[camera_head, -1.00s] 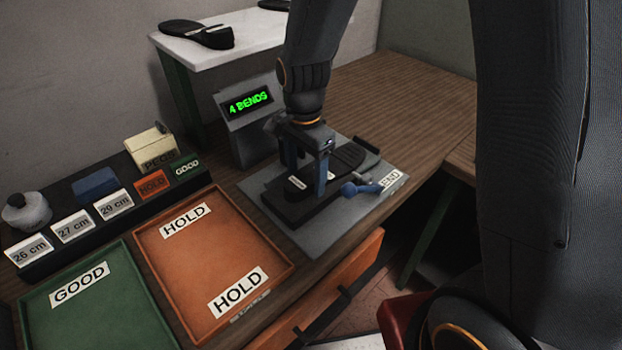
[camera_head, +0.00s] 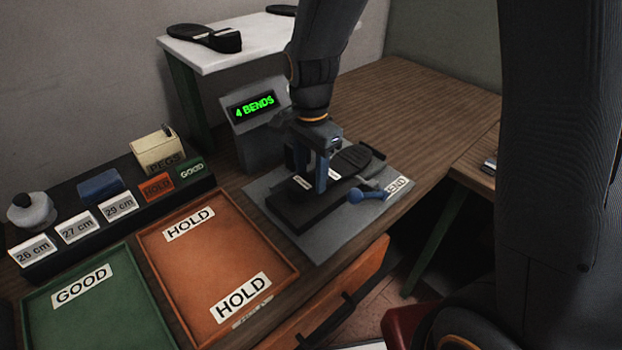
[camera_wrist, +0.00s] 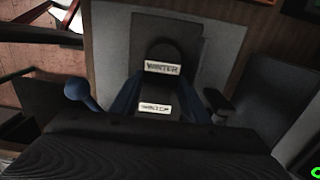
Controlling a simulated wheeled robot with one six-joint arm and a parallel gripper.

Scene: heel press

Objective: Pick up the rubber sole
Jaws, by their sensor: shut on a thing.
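The rubber sole (camera_head: 350,162) is black with white labels and lies along the dark bed of the bending machine. In the wrist view the sole (camera_wrist: 161,90) shows two pale labels that read WINTER, with my gripper's blue fingers (camera_wrist: 154,92) on either side of it. In the head view my gripper (camera_head: 322,180) points down over the middle of the sole and is shut on it. The sole looks level and close to the bed; I cannot tell whether it still touches. Part of it is hidden behind the fingers.
The machine's plate (camera_head: 325,240) has a blue-knobbed lever (camera_head: 368,194) at its front. A display (camera_head: 255,106) reads 4 BENDS. An orange HOLD tray (camera_head: 215,255) and a green GOOD tray (camera_head: 95,315) lie left. More soles (camera_head: 205,36) lie on a white table (camera_head: 245,50) behind.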

